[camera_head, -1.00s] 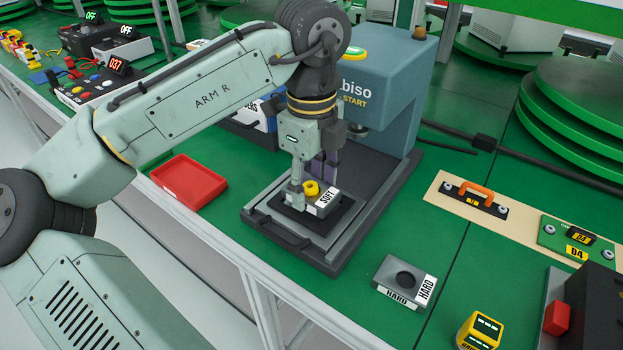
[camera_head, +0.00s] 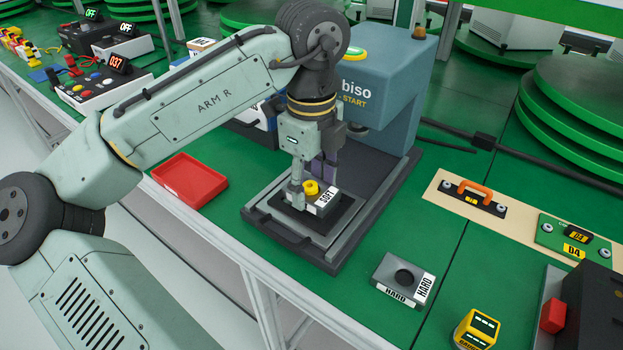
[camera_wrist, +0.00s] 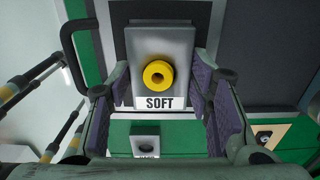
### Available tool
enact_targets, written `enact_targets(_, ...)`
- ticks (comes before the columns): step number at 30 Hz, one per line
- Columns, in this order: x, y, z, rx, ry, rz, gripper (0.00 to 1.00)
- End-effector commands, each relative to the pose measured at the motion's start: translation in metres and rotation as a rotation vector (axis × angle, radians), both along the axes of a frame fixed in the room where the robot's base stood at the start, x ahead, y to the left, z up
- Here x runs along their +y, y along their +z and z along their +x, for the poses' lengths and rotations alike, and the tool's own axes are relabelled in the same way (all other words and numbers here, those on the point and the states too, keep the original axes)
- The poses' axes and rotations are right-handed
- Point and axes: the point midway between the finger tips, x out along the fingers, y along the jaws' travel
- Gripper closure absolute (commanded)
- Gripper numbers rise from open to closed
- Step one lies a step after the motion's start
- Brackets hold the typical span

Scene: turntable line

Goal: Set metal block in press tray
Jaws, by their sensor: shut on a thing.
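A grey metal block labelled SOFT (camera_head: 324,207), with a yellow ring-shaped piece on top (camera_head: 311,187), is at the dark middle of the press tray (camera_head: 308,246). My gripper (camera_head: 314,189) is shut on this block, with a finger on either side. The wrist view shows the block (camera_wrist: 158,103) between the purple-padded fingers, its label towards the bottom of the picture. I cannot tell whether its underside touches the tray. The blue press (camera_head: 385,85) stands behind. A second grey block, labelled HARD (camera_head: 390,273), lies on the green table right of the tray.
A red tray (camera_head: 190,181) lies left of the press. A beige strip (camera_head: 440,200) with an orange-handled part (camera_head: 475,194) lies to the right. A yellow block (camera_head: 476,330) and a dark box with a red button (camera_head: 553,315) are at the lower right. Green table around HARD is clear.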

Motion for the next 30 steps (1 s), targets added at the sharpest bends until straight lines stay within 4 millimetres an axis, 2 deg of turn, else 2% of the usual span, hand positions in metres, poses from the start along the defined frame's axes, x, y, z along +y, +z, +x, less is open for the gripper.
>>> enact_targets(30,-0.0004,-0.0061,0.0,-0.001,-0.001,-0.001,0.88)
